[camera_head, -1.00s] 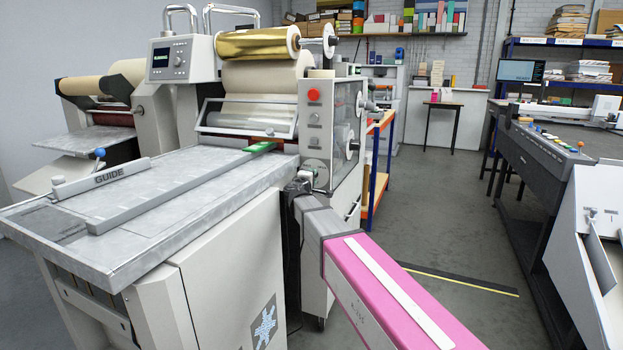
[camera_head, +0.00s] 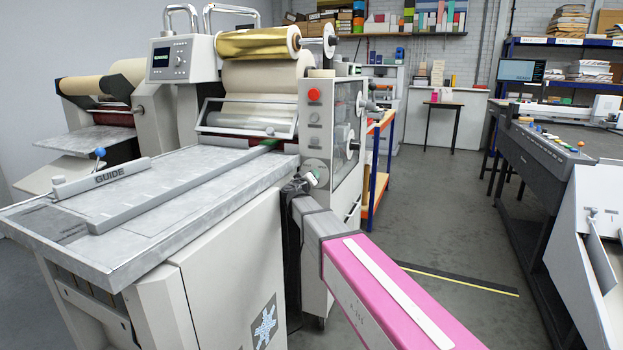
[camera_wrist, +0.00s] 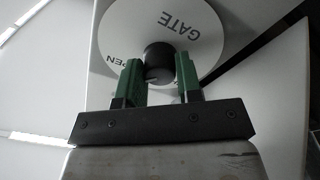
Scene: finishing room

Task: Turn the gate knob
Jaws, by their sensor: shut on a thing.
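The gate knob (camera_wrist: 158,58) is a short black cylinder at the centre of a white round dial (camera_wrist: 200,32) in the wrist view. The dial reads GATE, and lettering ending in PEN shows beside the left finger, partly hidden. My gripper (camera_wrist: 159,68) has green fingers on either side of the knob and is shut on it. In the head view my gripper (camera_head: 309,179) is at the dial (camera_head: 316,166) on the machine's front panel, below the red button (camera_head: 314,95). The knob is hidden there. The clear guard (camera_head: 247,117) spans the feed opening.
The metal feed table (camera_head: 150,225) with its GUIDE bar (camera_head: 108,176) lies left of my arm. Gold foil (camera_head: 255,42) and cream rolls sit above. A blue-orange rack (camera_head: 377,165) stands behind. Open floor (camera_head: 440,210) lies to the right, before a long console (camera_head: 545,150).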

